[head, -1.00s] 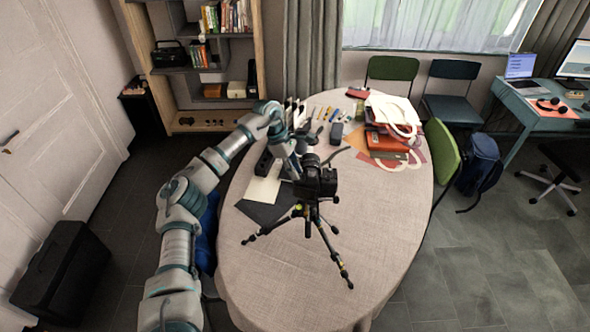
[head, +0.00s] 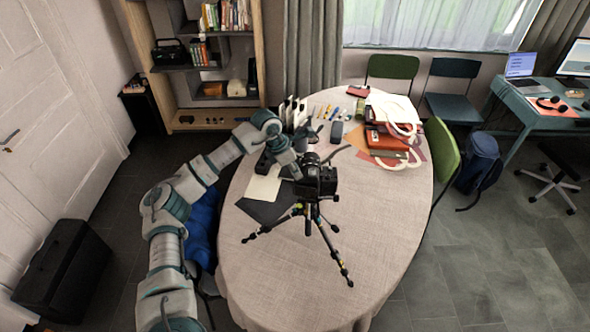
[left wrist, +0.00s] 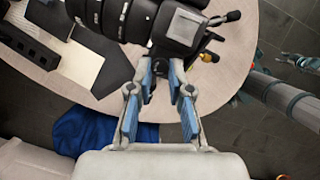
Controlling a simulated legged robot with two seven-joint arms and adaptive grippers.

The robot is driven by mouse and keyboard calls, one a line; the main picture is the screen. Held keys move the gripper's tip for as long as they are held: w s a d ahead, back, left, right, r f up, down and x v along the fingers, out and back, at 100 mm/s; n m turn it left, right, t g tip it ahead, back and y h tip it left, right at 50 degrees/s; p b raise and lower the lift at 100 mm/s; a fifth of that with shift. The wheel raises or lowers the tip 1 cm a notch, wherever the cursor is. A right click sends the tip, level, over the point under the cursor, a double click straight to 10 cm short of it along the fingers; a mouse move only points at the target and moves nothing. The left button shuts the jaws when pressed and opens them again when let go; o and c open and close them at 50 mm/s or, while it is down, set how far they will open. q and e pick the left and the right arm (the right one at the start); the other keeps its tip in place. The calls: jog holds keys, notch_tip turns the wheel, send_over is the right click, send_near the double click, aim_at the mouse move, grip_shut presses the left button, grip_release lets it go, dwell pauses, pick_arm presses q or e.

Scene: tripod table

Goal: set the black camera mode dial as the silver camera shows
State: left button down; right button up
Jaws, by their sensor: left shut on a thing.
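The black camera (head: 318,181) stands on a tripod (head: 308,215) on the round table. It fills the top of the left wrist view (left wrist: 190,28), its lens pointing left. My left gripper (head: 297,172) is at the camera's left side. In the left wrist view its blue-padded fingers (left wrist: 163,72) are shut at the camera's edge, on the mode dial, which they and the camera body mostly hide. I cannot make out the silver camera. A small claw-like part, perhaps my right gripper (left wrist: 300,62), shows at the right edge of the left wrist view.
The table (head: 385,250) is clear at the front. A dark sheet (head: 262,205) and pale paper (head: 263,188) lie left of the tripod. Red boxes (head: 386,143) and small items lie toward the back. A blue seat (head: 204,228) is beside the table.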

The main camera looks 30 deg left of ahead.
pick_arm(q)
jog(key=shift+r+n, duration=0.1)
jog(key=shift+n, duration=0.3)
jog(key=c, duration=1.3)
grip_release()
jog(key=shift+c, duration=0.2)
jog(key=v, duration=1.1)
jog(key=shift+s+r, duration=0.2)
jog(key=shift+r, duration=0.1)
jog(key=shift+a, duration=0.1)
